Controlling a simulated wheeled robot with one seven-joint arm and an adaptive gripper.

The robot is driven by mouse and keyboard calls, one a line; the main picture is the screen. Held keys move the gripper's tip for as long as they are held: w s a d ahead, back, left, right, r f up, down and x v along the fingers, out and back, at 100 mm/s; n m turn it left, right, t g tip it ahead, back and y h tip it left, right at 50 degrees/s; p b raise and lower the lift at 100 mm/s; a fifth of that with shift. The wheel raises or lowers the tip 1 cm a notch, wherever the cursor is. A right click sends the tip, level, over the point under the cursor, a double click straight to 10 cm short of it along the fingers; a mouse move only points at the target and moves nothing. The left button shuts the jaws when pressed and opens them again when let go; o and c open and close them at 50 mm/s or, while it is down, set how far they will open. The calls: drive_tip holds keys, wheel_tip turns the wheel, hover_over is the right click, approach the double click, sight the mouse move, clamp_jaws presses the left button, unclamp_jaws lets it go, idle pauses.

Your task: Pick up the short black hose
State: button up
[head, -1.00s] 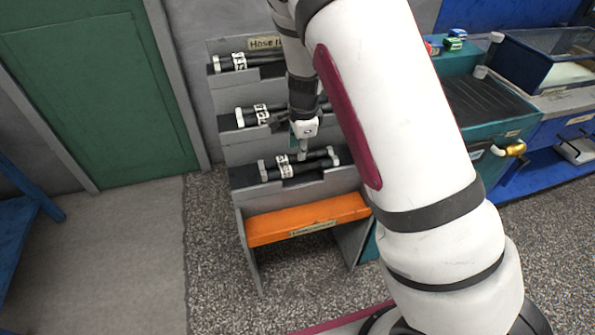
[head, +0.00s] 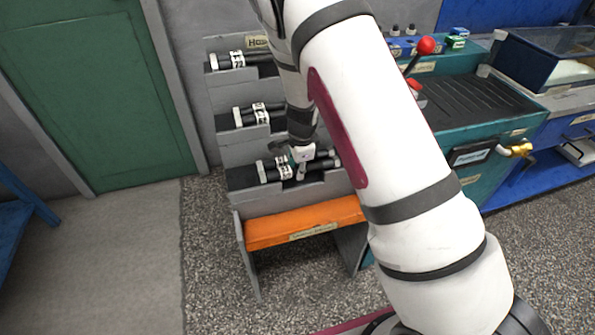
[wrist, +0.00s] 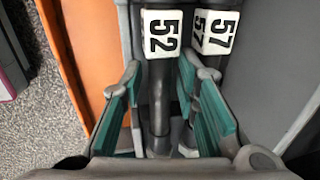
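Short black hoses lie side by side on the lowest shelf of the hose rack, partly hidden by my gripper in the head view. In the wrist view one black hose (wrist: 159,85) has a white tag marked 52, and a second hose (wrist: 209,68) beside it on the right is tagged 57. My gripper (wrist: 160,112) is open, with teal pads on either side of the 52 hose and visible gaps to it. In the head view my gripper (head: 300,167) is low at the bottom shelf, over the hoses. The hoses' far ends are hidden.
The grey rack (head: 222,143) has more tagged black hoses on its middle (head: 258,113) and top shelves (head: 233,60). An orange panel (head: 304,223) is along its lower front. A teal machine (head: 470,110) with a red-knobbed lever (head: 425,46) stands at right.

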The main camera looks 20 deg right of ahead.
drive_tip(key=shift+c, duration=0.6)
clamp_jaws()
drive_tip(key=shift+r, duration=0.15)
